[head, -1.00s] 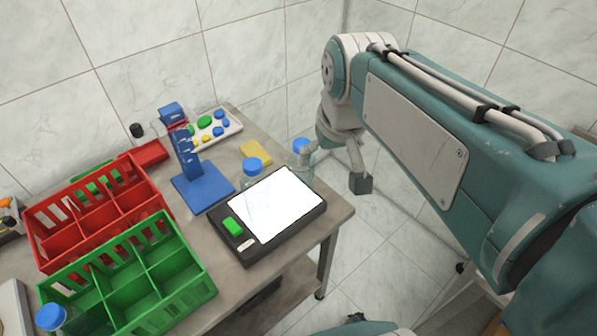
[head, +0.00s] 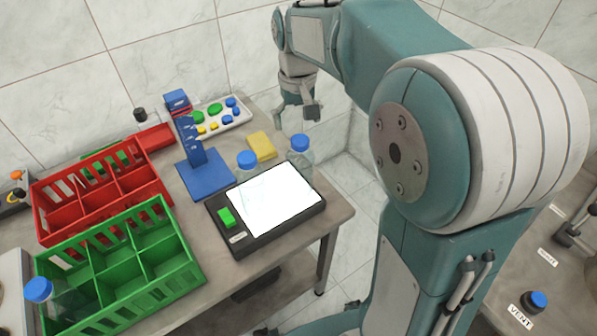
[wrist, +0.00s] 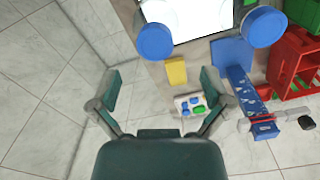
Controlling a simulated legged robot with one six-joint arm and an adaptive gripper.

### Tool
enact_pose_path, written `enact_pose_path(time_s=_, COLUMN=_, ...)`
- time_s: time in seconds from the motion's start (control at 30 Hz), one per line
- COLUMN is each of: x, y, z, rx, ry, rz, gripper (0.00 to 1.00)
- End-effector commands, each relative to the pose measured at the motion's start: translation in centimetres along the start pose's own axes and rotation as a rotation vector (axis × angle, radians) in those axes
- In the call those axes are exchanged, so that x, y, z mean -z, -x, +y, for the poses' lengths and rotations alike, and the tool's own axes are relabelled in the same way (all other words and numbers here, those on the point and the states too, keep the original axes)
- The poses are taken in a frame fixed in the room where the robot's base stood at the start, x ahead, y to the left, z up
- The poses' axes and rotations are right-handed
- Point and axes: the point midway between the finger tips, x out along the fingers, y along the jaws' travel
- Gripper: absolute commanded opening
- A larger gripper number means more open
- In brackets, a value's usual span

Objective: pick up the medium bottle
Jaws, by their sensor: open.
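Two clear bottles with blue caps stand at the back edge of the lit panel (head: 270,200): a right bottle (head: 301,163) and a left bottle (head: 247,174). A third blue-capped bottle (head: 40,291) is at the green crate's front left corner. I cannot tell for certain which is the medium one. My gripper (head: 296,112) is open and empty, behind and above the right bottle. In the wrist view, my open fingers (wrist: 160,88) point towards the right bottle's cap (wrist: 155,42), apart from it; the left bottle's cap (wrist: 263,26) is farther right.
A yellow block (head: 261,146), a blue stand (head: 206,178) and a button tray (head: 215,118) lie near the bottles. A red crate (head: 60,232) and a green crate (head: 190,285) fill the left. A tiled wall is close behind the bench.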

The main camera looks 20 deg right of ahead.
Motion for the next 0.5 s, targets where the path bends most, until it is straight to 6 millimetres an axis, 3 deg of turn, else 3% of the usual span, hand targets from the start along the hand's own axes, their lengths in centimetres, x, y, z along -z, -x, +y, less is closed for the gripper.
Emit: enact_pose_path(time_s=0.5, x=-0.1, y=-5.7, z=0.3, rx=0.000, ry=-0.001, rz=0.000, gripper=0.99)
